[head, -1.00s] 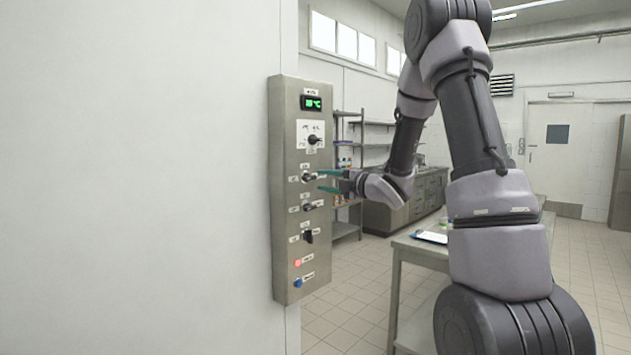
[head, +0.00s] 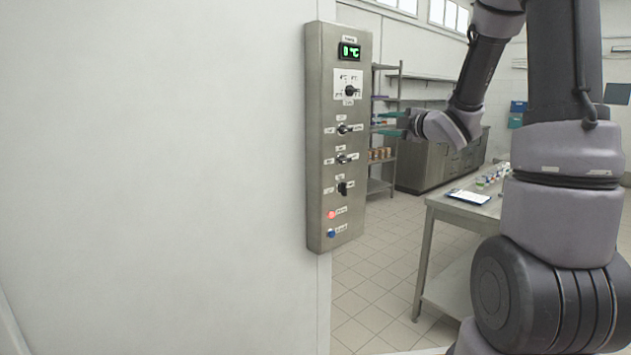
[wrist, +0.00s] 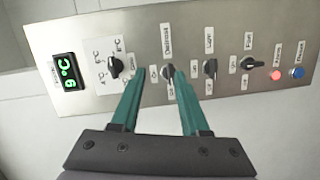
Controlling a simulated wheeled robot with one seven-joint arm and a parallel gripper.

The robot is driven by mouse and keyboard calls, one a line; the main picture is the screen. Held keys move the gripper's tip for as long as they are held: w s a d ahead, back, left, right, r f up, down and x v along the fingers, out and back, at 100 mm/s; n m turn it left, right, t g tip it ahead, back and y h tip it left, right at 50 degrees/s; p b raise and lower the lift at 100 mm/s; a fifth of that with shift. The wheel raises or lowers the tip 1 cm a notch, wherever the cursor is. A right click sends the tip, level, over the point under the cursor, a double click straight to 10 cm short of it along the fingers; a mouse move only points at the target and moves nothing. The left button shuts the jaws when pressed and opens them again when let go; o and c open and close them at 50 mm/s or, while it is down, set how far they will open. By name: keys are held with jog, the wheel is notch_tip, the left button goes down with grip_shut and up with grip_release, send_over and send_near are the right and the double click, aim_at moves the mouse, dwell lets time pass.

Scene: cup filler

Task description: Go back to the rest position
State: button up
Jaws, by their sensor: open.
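My gripper (head: 388,125) is open and empty, with two teal fingers. In the head view it is just right of the steel control panel (head: 318,180), apart from it. In the wrist view the gripper (wrist: 156,100) points at the panel (wrist: 215,40), with the second knob (wrist: 168,72) from the display seen between its fingertips. A gap shows between the fingers and the knobs. The panel has a green temperature display (head: 350,52), a selector knob (head: 351,91), more dark knobs below, a lit red button (head: 332,215) and a blue button (head: 332,233).
A steel table (head: 433,203) with a clipboard (head: 468,197) and small items stands right of the panel, behind my arm. Shelves (head: 380,186) and dark cabinets (head: 440,160) are further back. The tiled floor (head: 370,290) between panel and table is clear.

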jog(key=s+d+r+m+g+h, duration=0.2)
jog(key=s+d+m+h, duration=0.15)
jog(key=s+m, duration=0.35)
jog(key=s+d+r+m+g+h, duration=0.1)
jog(key=s+d+r+m+h, duration=0.15)
jog(key=s+m+h, duration=0.4)
jog(key=s+a+f+m+g+y, duration=0.1)
jog(key=s+a+m+g, duration=0.1)
jog(key=s, duration=0.4)
jog(key=s+a+f+m+g+y, duration=0.1)
jog(key=s+a+m+g+y, duration=0.1)
jog(key=s+a+m, duration=0.2)
jog(key=s+a+f+m+g+y, duration=0.1)
jog(key=s+a+m+y, duration=0.1)
jog(key=s+m, duration=0.3)
jog(key=s+a, duration=0.1)
jog(key=s, duration=0.2)
jog(key=shift+s+g, duration=0.2)
jog(key=shift+g, duration=0.2)
